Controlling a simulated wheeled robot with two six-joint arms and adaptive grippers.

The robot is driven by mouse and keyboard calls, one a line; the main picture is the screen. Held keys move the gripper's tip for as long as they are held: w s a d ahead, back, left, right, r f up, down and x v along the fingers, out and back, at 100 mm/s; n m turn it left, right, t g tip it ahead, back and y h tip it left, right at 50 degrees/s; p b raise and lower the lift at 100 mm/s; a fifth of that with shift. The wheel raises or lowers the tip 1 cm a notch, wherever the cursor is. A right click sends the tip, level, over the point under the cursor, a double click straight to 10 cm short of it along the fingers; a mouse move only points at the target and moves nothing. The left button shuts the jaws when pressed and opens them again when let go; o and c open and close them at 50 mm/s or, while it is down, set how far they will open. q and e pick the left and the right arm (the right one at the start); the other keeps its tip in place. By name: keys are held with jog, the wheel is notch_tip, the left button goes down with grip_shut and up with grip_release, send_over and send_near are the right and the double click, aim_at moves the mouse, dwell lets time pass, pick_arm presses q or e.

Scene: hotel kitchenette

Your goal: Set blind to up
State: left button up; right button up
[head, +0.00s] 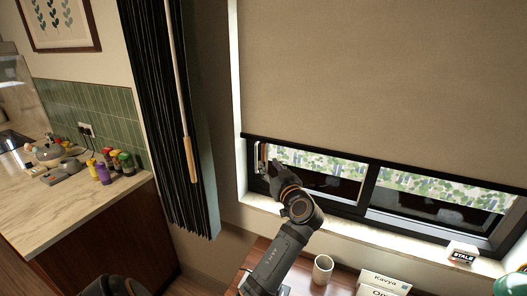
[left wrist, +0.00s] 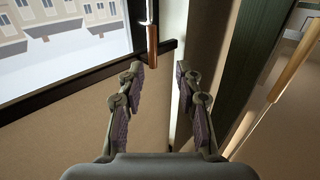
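The beige roller blind (head: 380,80) hangs low over the window, its black bottom bar (head: 350,160) leaving a strip of glass bare below. The blind also shows in the left wrist view (left wrist: 40,145), where the picture seems upside down. A wooden pull handle (left wrist: 152,42) on a thin pale cord or rod is near the bar's end. My left gripper (head: 264,158) is at the window's lower left corner. In the left wrist view it is open (left wrist: 160,72), the handle just beyond and between its fingertips, with nothing held. My right gripper is out of view.
A dark curtain (head: 165,110) with a wooden-ended wand (head: 190,160) hangs left of the window. A small "STALE" box (head: 462,252) sits on the sill.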

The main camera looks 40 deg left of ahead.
aim_at(264, 155)
pick_arm(q)
jog(key=p+x, duration=0.1)
jog(key=x, duration=0.2)
jog(key=w+p+x, duration=0.1)
jog(key=x, duration=0.1)
jog(key=p+x, duration=0.1)
jog(key=x, duration=0.2)
jog(key=shift+w+f+p, duration=0.2)
jog(key=shift+w+p, duration=0.1)
jog(key=shift+w, duration=0.05)
jog(key=shift+a, duration=0.4)
jog(key=shift+c, duration=0.6)
jog(key=c, duration=0.5)
grip_shut()
jog(key=shift+f, duration=0.1)
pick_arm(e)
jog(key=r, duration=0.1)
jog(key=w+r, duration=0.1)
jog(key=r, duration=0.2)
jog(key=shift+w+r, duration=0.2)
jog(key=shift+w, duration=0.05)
